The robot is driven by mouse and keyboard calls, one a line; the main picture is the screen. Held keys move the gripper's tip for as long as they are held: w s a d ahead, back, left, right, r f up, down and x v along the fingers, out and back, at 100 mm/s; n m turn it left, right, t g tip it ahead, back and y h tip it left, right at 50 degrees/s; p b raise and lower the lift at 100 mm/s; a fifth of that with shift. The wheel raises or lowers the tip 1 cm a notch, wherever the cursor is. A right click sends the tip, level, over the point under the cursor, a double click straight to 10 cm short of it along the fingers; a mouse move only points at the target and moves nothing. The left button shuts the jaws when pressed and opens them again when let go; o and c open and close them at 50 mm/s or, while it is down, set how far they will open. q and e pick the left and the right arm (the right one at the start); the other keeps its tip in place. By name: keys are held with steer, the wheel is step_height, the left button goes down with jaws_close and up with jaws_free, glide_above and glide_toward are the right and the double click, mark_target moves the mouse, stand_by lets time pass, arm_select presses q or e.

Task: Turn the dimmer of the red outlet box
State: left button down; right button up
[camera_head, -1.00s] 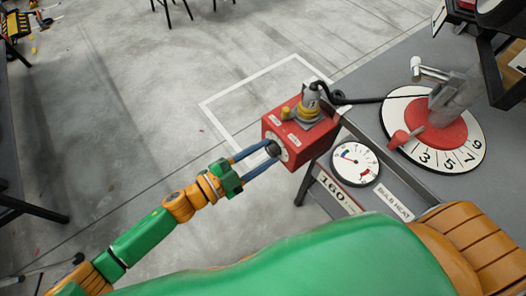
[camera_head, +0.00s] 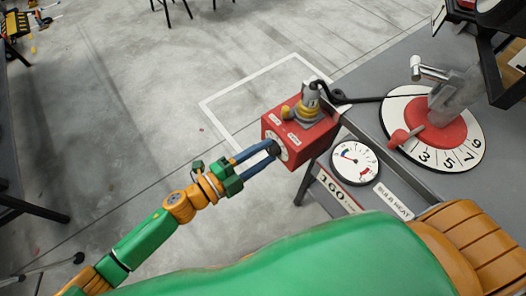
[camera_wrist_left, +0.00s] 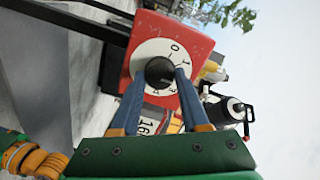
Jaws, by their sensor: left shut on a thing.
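The red outlet box (camera_head: 310,135) stands at the left edge of the grey bench, with a grey-and-yellow fitting on its top. Its dimmer is a black round knob on a white numbered dial, on the side facing my left gripper (camera_head: 270,147). The wrist view shows the dimmer knob (camera_wrist_left: 160,72) in the middle of the white dial (camera_wrist_left: 152,52) on the red box (camera_wrist_left: 190,35). My left gripper (camera_wrist_left: 160,80) has its two blue fingers on opposite sides of the knob, shut on it. The head view mostly hides the knob behind the fingers. My right gripper is not in view.
A round gauge (camera_head: 354,162) and a label reading 160 (camera_head: 340,190) are on the bench front. A large numbered dial with a red centre (camera_head: 465,150) lies on the bench. A black cable (camera_head: 355,100) runs from the fitting. Open floor is to the left.

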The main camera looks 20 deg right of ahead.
arm_select(q)
steer(key=shift+c, duration=2)
jaws_free()
steer(key=v, duration=0.7)
